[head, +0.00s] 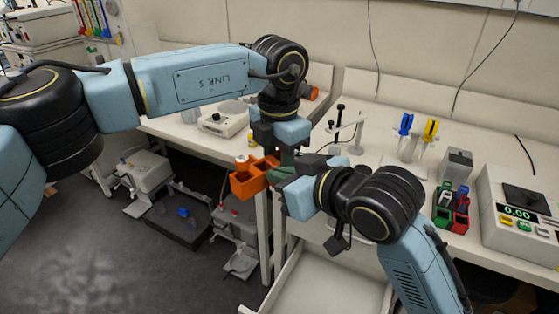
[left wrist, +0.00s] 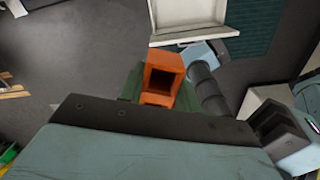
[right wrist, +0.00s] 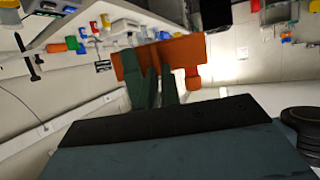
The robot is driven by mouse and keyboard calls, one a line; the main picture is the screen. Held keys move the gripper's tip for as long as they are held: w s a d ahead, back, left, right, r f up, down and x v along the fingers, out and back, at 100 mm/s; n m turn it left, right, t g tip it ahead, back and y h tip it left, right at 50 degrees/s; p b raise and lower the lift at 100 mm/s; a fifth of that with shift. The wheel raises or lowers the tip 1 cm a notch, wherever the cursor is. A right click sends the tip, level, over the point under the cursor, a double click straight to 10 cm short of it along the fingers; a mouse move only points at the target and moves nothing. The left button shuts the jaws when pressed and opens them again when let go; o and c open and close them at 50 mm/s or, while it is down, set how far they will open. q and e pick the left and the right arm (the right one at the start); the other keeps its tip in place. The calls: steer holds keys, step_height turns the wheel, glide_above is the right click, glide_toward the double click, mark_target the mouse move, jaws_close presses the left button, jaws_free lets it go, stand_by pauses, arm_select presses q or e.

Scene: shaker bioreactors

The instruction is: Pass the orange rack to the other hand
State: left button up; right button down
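The orange rack (head: 250,181) is held in the air in front of the bench; it has open square compartments. It also shows in the left wrist view (left wrist: 163,72) and the right wrist view (right wrist: 183,52). My left gripper (head: 275,152) reaches down from above, its green fingers on either side of the rack. My right gripper (head: 282,174) comes in from the right, with its green fingers at the rack's right end. In the right wrist view its fingers overlap the rack's edge, but whether they clamp it is unclear. The contact is partly hidden.
The bench (head: 385,145) behind carries a white stirrer (head: 223,121), blue and yellow pipettes (head: 430,128), a red and green rack (head: 452,207) and a balance (head: 522,222). An open white drawer or tray (head: 330,285) lies below. Equipment (head: 150,170) stands on the floor at left.

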arm_select(q)
steer(key=shift+s+d, duration=0.25)
steer(key=shift+s, duration=0.05)
arm_select(e)
steer(key=c, duration=1.5)
jaws_free()
steer(key=shift+w+d, duration=0.1)
steer(key=shift+w, duration=0.05)
steer(key=shift+c, duration=0.2)
